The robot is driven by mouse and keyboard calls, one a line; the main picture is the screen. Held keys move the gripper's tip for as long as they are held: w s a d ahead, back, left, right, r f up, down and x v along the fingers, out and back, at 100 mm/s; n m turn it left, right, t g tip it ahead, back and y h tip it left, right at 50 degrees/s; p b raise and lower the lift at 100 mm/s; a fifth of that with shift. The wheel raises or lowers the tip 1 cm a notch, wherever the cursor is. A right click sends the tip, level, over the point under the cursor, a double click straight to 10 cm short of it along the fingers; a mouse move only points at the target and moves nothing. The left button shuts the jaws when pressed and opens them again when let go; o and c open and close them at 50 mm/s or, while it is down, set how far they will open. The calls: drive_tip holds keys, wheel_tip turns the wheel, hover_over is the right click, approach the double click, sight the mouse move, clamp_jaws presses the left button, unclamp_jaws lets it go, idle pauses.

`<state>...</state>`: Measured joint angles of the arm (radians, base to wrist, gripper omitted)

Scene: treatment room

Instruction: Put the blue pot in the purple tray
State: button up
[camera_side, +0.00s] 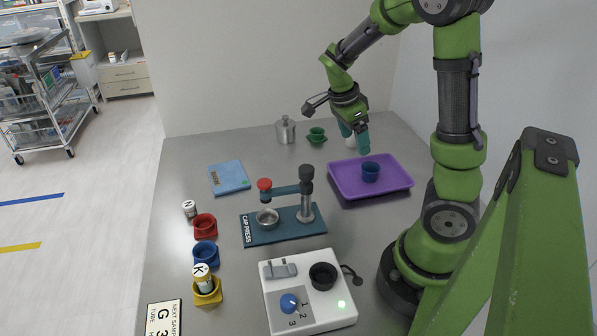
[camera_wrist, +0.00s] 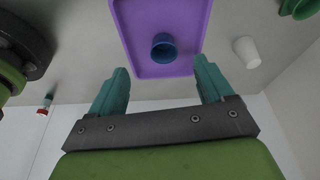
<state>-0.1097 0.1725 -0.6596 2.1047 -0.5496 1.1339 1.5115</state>
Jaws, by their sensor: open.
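The blue pot (camera_side: 370,171) stands upright inside the purple tray (camera_side: 399,186) in the side view, near the middle of the tray floor. In the wrist view the blue pot (camera_wrist: 163,46) also lies within the outline of the purple tray (camera_wrist: 130,30). My gripper (camera_side: 355,142) is above the back part of the tray, apart from the pot. In the wrist view the teal fingers of my gripper (camera_wrist: 160,80) are spread wide with nothing between them.
A green cup (camera_side: 317,135) and a metal canister (camera_side: 285,130) stand at the back. The cap press (camera_side: 285,225), a blue pad (camera_side: 229,177), coloured holders (camera_side: 205,254) and a white device (camera_side: 308,291) occupy the left and front.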

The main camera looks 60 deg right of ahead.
drive_tip(key=a+r+n+t+y, duration=0.1)
drive_tip(key=a+r+n+t, duration=0.2)
drive_tip(key=a+n, duration=0.4)
drive_tip(key=s+a+r+n+t+y, duration=0.1)
drive_tip(key=a+r+n+t+y, duration=0.1)
drive_tip(key=a+r+n, duration=0.3)
drive_tip(key=a+r+n+t+y, duration=0.1)
drive_tip(key=a+r+n+t, duration=0.2)
drive_tip(key=a+n, duration=0.6)
drive_tip(key=a+t, duration=0.1)
drive_tip(key=a, duration=0.1)
drive_tip(key=shift+s+a+r+t+y, duration=0.2)
drive_tip(key=shift+a+r+t+y, duration=0.1)
drive_tip(key=shift+a+r+y, duration=0.1)
